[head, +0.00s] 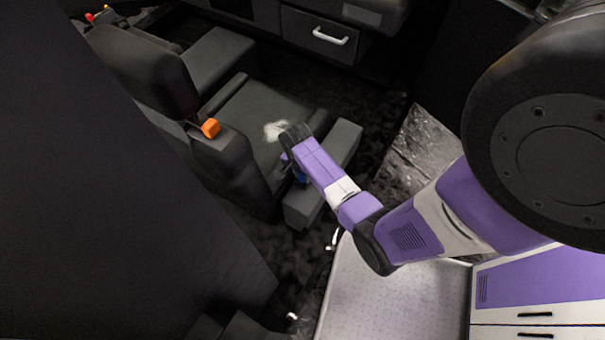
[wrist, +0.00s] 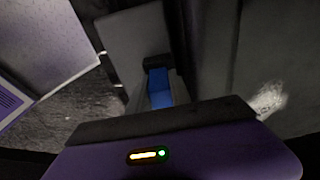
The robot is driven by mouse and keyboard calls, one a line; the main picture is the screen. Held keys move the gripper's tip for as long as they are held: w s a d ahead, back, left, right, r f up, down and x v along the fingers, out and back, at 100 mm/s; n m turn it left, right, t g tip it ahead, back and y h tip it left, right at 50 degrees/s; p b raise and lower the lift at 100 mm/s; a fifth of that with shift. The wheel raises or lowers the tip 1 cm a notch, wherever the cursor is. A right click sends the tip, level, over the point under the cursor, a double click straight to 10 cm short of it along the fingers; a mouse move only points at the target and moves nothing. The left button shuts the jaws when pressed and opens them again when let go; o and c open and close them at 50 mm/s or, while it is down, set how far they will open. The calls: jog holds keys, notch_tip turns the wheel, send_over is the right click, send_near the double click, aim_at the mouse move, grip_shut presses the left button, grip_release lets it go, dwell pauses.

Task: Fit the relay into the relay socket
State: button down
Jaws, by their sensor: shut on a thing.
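My gripper (head: 290,163) is low beside the grey seat cushion, close to the seat's near side bolster, and mostly hidden behind my purple forearm in the head view. In the wrist view a blue block (wrist: 159,92) shows just past the purple wrist housing, with a dark piece (wrist: 157,62) across its far end. I take the blue block for the relay, held in my shut jaws; the fingers themselves are hard to make out. A small bit of blue (head: 299,177) also shows beside my forearm in the head view. I cannot pick out the relay socket in either view.
A drawer with a white handle (head: 330,37) is behind. A pale patterned panel (head: 390,303) and a purple-and-white cabinet (head: 540,290) are at the front right. Dark carpet lies between.

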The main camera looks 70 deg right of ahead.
jog(key=shift+f, duration=0.35)
jog(key=c, duration=1.1)
grip_release()
jog(key=shift+r, duration=0.1)
jog(key=r, duration=0.5)
jog(key=a+r, duration=0.1)
jog(key=r, duration=0.1)
jog(key=shift+w+r+p, duration=0.15)
jog(key=shift+r+p, duration=0.15)
